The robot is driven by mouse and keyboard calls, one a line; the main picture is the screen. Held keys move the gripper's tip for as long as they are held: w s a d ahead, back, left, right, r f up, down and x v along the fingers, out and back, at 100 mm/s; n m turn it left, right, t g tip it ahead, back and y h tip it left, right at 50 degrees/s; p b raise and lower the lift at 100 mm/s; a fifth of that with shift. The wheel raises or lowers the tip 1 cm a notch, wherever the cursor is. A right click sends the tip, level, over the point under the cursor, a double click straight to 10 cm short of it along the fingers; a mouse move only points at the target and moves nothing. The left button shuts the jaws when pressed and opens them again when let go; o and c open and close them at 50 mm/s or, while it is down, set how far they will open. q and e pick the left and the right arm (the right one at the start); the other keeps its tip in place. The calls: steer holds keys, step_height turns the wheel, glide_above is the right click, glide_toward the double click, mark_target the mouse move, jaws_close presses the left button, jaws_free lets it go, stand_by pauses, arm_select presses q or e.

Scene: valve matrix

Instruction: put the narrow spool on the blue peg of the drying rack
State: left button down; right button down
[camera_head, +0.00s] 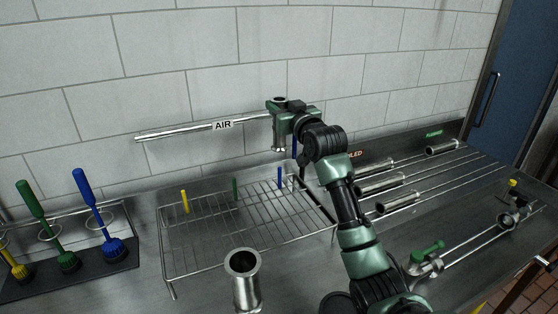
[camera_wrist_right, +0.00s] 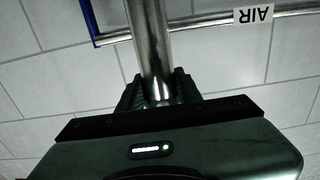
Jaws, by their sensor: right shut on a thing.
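The narrow spool (camera_head: 279,142) is a shiny metal tube held upright in my right gripper (camera_head: 280,112). In the right wrist view, the spool (camera_wrist_right: 150,45) stands between the shut jaws (camera_wrist_right: 158,90). The drying rack (camera_head: 165,262) is a wire rack on the steel counter, with a yellow peg (camera_head: 185,201), a green peg (camera_head: 235,188) and a blue peg (camera_head: 280,178). The spool hangs above the blue peg in the head view, with a visible gap between its lower end and the peg. My left gripper is not in view.
A wider metal spool (camera_head: 245,290) stands in front of the rack. Brushes with blue (camera_head: 86,192) and green handles stand at left. An AIR pipe (camera_head: 180,131) runs along the wall behind the gripper. Several tubes (camera_head: 397,202) lie on rails at right.

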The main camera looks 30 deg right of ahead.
step_height(320, 180, down, 13)
steer(key=shift+s+f+p, duration=0.15)
steer(key=shift+p, duration=0.85)
steer(key=shift+f, duration=0.5)
steer(key=shift+f, duration=0.2)
steer(key=c, duration=1)
jaws_free()
steer(key=shift+o, duration=0.2)
steer(key=shift+r, duration=0.1)
steer(key=s+b, duration=0.2)
steer(key=s, duration=1)
steer(key=shift+a, duration=0.3)
